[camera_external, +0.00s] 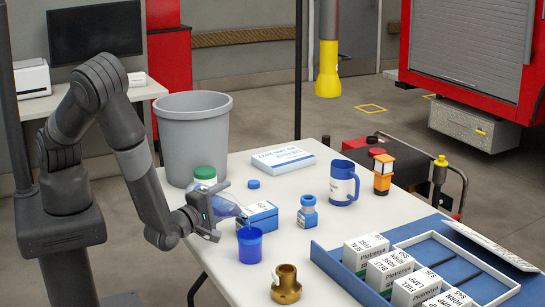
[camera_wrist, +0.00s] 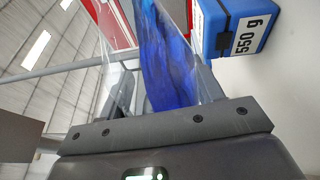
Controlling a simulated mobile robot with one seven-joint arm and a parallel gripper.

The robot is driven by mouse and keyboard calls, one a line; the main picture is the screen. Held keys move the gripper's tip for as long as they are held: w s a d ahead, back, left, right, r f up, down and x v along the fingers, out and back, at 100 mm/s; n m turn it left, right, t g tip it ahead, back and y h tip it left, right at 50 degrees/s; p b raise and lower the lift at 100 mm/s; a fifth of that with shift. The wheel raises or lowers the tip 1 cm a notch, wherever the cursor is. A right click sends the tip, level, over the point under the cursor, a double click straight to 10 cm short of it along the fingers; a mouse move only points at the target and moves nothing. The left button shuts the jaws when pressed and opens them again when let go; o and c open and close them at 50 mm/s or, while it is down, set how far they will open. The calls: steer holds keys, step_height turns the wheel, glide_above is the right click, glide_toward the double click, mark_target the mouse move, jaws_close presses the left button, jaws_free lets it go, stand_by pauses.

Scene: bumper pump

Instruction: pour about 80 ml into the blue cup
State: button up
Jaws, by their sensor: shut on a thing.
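My gripper (camera_external: 209,218) is shut on a clear bottle (camera_external: 226,204) that holds blue liquid. The bottle is tipped well over, its neck pointing right and slightly down. Its mouth is above the blue cup (camera_external: 250,247), apart from it. The cup stands upright on the table; how much is in it cannot be made out. I cannot make out a stream between bottle and cup. In the wrist view the bottle's blue liquid (camera_wrist: 165,55) shows between the fingers.
A blue box (camera_external: 258,217) stands just behind the cup; its 550 g label shows in the wrist view (camera_wrist: 235,25). A brass fitting (camera_external: 286,285) is in front. A small blue bottle (camera_external: 307,212), a blue mug (camera_external: 343,183) and a blue tray (camera_external: 345,284) with boxes lie right. A grey bin (camera_external: 194,130) stands behind.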

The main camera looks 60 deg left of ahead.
steer(key=shift+s+a, duration=0.15)
steer(key=shift+a, duration=0.25)
stand_by(0.4)
steer(key=shift+m, duration=0.4)
stand_by(1.5)
steer(key=n, duration=0.2)
steer(key=a+n, duration=0.1)
steer(key=n, duration=0.1)
steer(key=shift+s+r, duration=0.1)
steer(key=shift+s, duration=0.05)
steer(key=shift+d+n+y, duration=0.3)
steer(key=shift+n, duration=0.7)
stand_by(1.2)
